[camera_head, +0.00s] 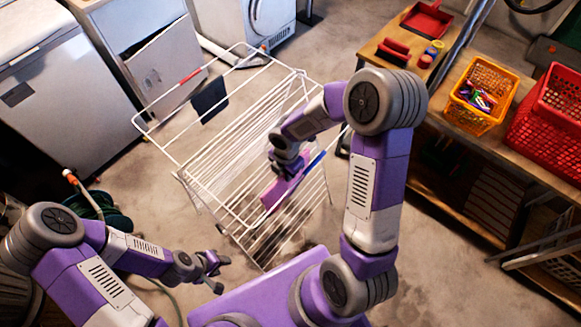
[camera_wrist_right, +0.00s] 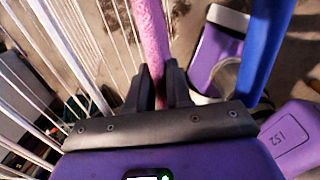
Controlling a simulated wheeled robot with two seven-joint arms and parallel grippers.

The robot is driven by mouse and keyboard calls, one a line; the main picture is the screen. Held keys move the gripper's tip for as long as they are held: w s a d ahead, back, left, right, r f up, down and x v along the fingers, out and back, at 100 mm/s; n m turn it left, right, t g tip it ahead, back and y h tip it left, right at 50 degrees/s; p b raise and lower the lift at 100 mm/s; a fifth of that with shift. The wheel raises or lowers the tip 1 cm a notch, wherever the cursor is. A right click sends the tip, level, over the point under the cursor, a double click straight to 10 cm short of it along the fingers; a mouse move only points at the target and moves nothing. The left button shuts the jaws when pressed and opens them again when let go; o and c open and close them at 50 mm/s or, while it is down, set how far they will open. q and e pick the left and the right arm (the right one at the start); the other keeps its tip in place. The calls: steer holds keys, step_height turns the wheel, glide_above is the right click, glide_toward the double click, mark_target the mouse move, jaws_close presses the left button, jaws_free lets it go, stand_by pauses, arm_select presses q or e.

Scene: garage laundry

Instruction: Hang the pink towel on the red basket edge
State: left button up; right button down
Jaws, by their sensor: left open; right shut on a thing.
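The pink towel (camera_head: 271,196) hangs over the white drying rack (camera_head: 190,180), seen nearly edge-on. In the right wrist view the pink towel (camera_wrist_right: 152,38) runs as a narrow strip between the fingers. My right gripper (camera_wrist_right: 160,85) is shut on it; in the head view this gripper (camera_head: 289,172) is over the rack, partly hidden by its own arm. The red basket (camera_head: 545,125) stands on the wooden bench at the right, cut off by the picture edge. My left gripper (camera_head: 217,272) is open and empty, low in front of the rack.
A blue cloth (camera_head: 312,165) is close right of the pink towel; it also shows in the wrist view (camera_wrist_right: 264,55). A dark cloth (camera_head: 210,99) and a red one (camera_head: 190,75) hang farther left. An orange basket (camera_head: 480,98) of small items stands beside the red basket.

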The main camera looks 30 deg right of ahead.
steer(key=shift+s+a+b, duration=0.35)
steer(key=shift+s+a, duration=0.05)
steer(key=shift+a, duration=0.5)
steer(key=shift+s+a+b, duration=0.3)
steer(key=shift+s+a, duration=0.1)
steer(key=shift+a, duration=0.45)
steer(key=shift+d, duration=0.1)
